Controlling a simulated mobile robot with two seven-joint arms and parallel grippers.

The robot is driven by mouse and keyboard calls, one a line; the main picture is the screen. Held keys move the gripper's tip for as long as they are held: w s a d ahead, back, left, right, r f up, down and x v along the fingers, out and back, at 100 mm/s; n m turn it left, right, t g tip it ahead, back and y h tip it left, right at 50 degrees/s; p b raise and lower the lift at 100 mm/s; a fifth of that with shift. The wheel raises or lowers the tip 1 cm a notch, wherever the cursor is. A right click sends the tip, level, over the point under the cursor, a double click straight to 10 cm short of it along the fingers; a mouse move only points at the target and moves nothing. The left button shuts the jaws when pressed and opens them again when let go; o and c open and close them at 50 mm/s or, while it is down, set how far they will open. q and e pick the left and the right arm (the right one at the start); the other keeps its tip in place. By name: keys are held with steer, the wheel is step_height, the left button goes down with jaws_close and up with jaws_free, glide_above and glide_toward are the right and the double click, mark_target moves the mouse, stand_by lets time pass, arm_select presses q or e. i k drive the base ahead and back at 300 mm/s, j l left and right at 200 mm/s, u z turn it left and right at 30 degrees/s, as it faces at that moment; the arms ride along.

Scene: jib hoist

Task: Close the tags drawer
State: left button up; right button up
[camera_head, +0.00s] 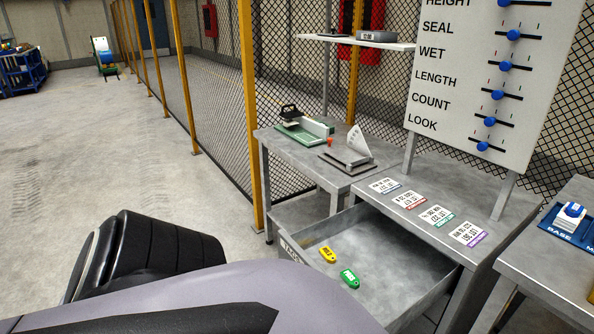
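The tags drawer (400,262) is pulled out from the grey metal table (440,190) and stands open. Its front panel faces lower left, and part of a "TAGS" label shows on it. A yellow tag (327,254) and a green tag (349,278) lie inside on the drawer floor. One of my arms crosses the bottom of the view and hides the lower part of the drawer's front. Neither of my grippers can be made out.
Several printed cards (410,199) lie on the table above the drawer. A side bench (290,145) with a green-based device (305,130) stands behind. A board with blue sliders (490,85) rises at the back right. Open floor (120,150) lies to the left.

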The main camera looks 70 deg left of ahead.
mark_target(401, 275)
steer(key=u, duration=1.85)
steer(key=i+j+z, duration=0.1)
steer(key=i, duration=0.25)
steer(key=i+j+z, duration=0.1)
steer(key=i, duration=0.25)
